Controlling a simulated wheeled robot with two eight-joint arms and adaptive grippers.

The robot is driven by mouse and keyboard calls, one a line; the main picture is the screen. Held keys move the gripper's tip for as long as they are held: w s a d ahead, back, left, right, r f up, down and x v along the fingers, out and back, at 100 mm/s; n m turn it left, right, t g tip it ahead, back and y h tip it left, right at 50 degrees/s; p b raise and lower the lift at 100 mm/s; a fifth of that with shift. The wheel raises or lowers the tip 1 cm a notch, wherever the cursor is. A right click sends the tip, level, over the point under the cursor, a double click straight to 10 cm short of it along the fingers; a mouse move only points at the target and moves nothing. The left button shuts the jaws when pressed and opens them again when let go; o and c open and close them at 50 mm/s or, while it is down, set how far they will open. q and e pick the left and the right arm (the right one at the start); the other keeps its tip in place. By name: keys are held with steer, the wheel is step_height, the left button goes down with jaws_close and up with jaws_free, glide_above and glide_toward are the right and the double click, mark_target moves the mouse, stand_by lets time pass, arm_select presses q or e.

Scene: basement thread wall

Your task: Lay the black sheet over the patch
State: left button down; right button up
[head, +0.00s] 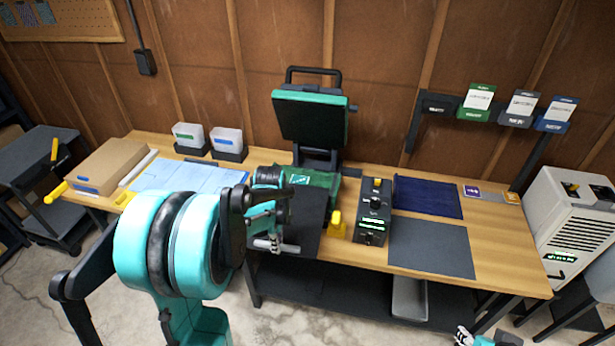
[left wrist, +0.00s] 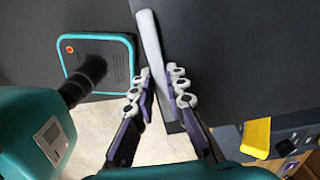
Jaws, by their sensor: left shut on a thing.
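The black sheet (head: 309,218) hangs at the bench's front edge, below the green cloth (head: 322,181) on the open press. My left gripper (head: 275,243) is at its lower left side, shut on its pale edge bar. The left wrist view shows this bar between the fingers (left wrist: 160,85), with the dark sheet (left wrist: 235,60) spreading to the right. A small teal patch (head: 299,179) shows on the green cloth, partly hidden by my arm. My right gripper (head: 464,336) is low at the bottom edge, away from the sheet; its jaw opening is unclear.
The press's upper platen (head: 312,118) is raised. A control box (head: 373,212) and a yellow block (head: 337,222) stand right of the sheet. A dark grey mat (head: 430,247) and navy cloth (head: 427,197) lie further right. Pale blue cloth (head: 180,175) lies left.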

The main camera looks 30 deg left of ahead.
mark_target(294, 201)
arm_select(q)
steer(key=shift+w+a+r, duration=0.2)
steer(key=shift+w+a, duration=0.05)
steer(key=shift+a, duration=0.05)
steer(key=shift+m, duration=0.3)
steer(key=w+a, duration=0.1)
steer(key=w, duration=0.5)
steer(key=w+a, duration=0.1)
steer(key=w, duration=0.5)
steer(key=w+a+b, duration=0.1)
steer(key=w+a, duration=0.1)
steer(key=w, duration=0.4)
steer(key=shift+a, duration=0.1)
steer(key=shift+w+a+f, duration=0.1)
steer(key=shift+w+f, duration=0.1)
steer(key=shift+f, duration=0.3)
steer(key=shift+w+a+f, duration=0.1)
steer(key=shift+w+f, duration=0.1)
steer(key=shift+f, duration=0.3)
steer(key=shift+s+d+f+b, duration=0.1)
steer(key=shift+f+b, duration=0.3)
steer(key=shift+f, duration=0.45)
steer(key=shift+w+f+b, duration=0.15)
steer(key=shift+f+b, duration=0.05)
steer(key=shift+f, duration=0.65)
steer(key=shift+w+f+b, duration=0.1)
steer(key=shift+f+b, duration=0.05)
steer(key=shift+f, duration=0.65)
steer(key=shift+s+f, duration=0.1)
